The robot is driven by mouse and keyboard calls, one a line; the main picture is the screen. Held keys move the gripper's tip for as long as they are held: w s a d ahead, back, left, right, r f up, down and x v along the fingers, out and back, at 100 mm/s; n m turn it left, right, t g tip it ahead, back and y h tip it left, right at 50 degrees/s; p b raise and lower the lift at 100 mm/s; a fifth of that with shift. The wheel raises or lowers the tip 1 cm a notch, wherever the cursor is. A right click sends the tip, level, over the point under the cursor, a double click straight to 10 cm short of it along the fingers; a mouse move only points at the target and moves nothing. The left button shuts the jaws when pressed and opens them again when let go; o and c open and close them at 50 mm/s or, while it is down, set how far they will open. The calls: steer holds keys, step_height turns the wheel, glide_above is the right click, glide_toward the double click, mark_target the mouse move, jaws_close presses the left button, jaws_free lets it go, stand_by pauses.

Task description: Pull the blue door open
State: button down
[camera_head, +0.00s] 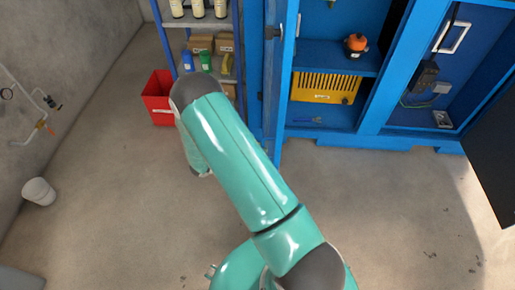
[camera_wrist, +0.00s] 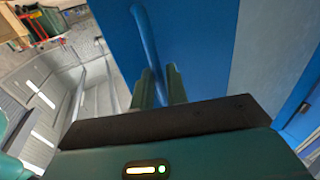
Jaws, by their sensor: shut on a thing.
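The blue door (camera_head: 273,75) stands swung out at the left side of the blue cabinet, seen nearly edge-on in the head view, with the inside of the cabinet exposed. In the wrist view the door (camera_wrist: 200,45) fills the middle, and its long blue bar handle (camera_wrist: 146,32) runs down between my fingers. My gripper (camera_wrist: 160,85) is shut on the handle, with one green finger on each side. In the head view my green arm hides the gripper and the handle's grasped part.
Inside the cabinet (camera_head: 368,118) are a yellow crate (camera_head: 325,87) and an orange object (camera_head: 356,43). A red bin (camera_head: 158,97) and a stocked shelf rack (camera_head: 207,20) stand left of the door. A white bucket (camera_head: 39,191) sits far left. A dark panel (camera_head: 493,135) hangs at right. Floor in front is clear.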

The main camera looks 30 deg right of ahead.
steer(key=c, duration=1.6)
jaws_free()
steer(key=shift+w+d+r, duration=0.1)
steer(key=shift+w+d, duration=0.15)
steer(key=shift+w, duration=0.3)
steer(key=shift+c, duration=0.2)
steer(key=shift+o, duration=0.8)
steer(key=shift+w, duration=0.15)
steer(key=shift+a, duration=0.1)
steer(key=shift+s, duration=0.3)
steer(key=shift+a, duration=0.15)
steer(key=v, duration=1.3)
steer(key=shift+a, duration=0.35)
